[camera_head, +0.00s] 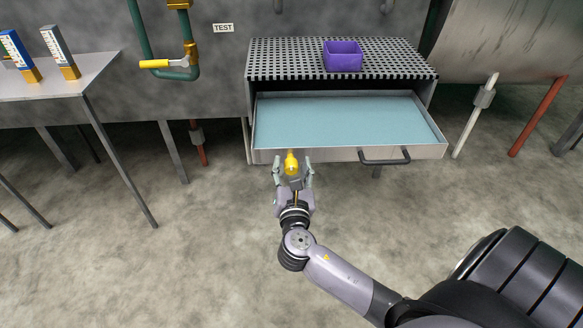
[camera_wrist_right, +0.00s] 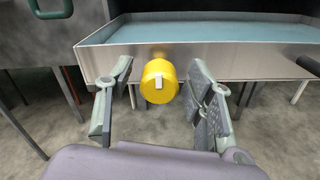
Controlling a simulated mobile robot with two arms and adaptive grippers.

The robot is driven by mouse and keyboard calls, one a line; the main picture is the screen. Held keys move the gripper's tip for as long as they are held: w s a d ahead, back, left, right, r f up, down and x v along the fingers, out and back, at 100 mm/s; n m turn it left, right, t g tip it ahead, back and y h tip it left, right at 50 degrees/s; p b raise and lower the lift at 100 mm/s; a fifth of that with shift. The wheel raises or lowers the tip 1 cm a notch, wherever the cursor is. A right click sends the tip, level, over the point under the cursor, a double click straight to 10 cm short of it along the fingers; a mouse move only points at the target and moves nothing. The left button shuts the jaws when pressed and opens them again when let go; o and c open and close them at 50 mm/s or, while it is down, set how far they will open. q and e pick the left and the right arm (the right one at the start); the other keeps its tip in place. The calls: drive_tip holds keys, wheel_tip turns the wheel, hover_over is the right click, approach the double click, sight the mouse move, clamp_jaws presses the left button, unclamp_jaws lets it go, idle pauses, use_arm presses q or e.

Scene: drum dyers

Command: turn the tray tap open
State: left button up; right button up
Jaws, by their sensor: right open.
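The tray tap is a yellow knob (camera_head: 291,163) on the front wall of the pulled-out tray (camera_head: 330,154), left of the tray's dark handle. My right gripper (camera_head: 293,172) is open, with its fingers on either side of the tap in the head view. In the right wrist view the yellow tap (camera_wrist_right: 159,82) shows end-on with a small pale tab, between the two spread fingers of the right gripper (camera_wrist_right: 160,100). Gaps show between the tap and both fingers. The tray holds a flat blue-green surface. My left gripper is not in view.
A dark handle (camera_head: 385,157) sticks out of the tray front, right of the tap. A perforated shelf (camera_head: 290,60) with a purple bin (camera_head: 343,56) is above. A green pipe with a yellow lever (camera_head: 154,64) and a metal table (camera_head: 70,82) stand left. The floor in front is clear.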

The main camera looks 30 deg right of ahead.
drive_tip(key=shift+w+d, duration=0.1)
drive_tip(key=shift+c, duration=0.4)
drive_tip(key=c, duration=1.1)
